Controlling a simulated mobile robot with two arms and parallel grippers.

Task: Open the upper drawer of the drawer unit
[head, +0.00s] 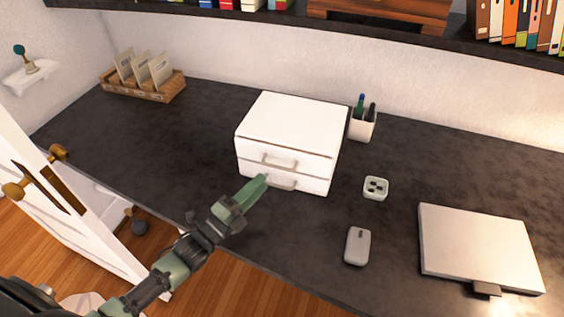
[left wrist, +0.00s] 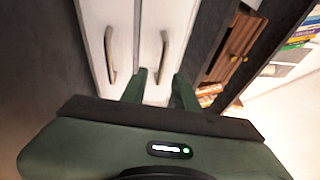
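The white drawer unit (head: 296,118) stands on the dark desk with two drawer fronts, one above the other, both looking closed. The upper drawer's grey bar handle (head: 278,161) also shows in the left wrist view (left wrist: 164,57). The lower handle (head: 281,184) is partly covered by my gripper in the head view; it is the left one in the left wrist view (left wrist: 110,55). My left gripper (head: 258,186) is in front of the unit. Its fingers (left wrist: 160,90) are apart and empty, with the upper handle ahead between them. My right gripper is not in view.
A pen cup (head: 361,127) stands right of the unit, with a small white holed block (head: 376,188), a mouse (head: 358,246) and a closed laptop (head: 476,246) farther right. A wooden file rack (head: 143,85) is back left. A shelf runs above the desk.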

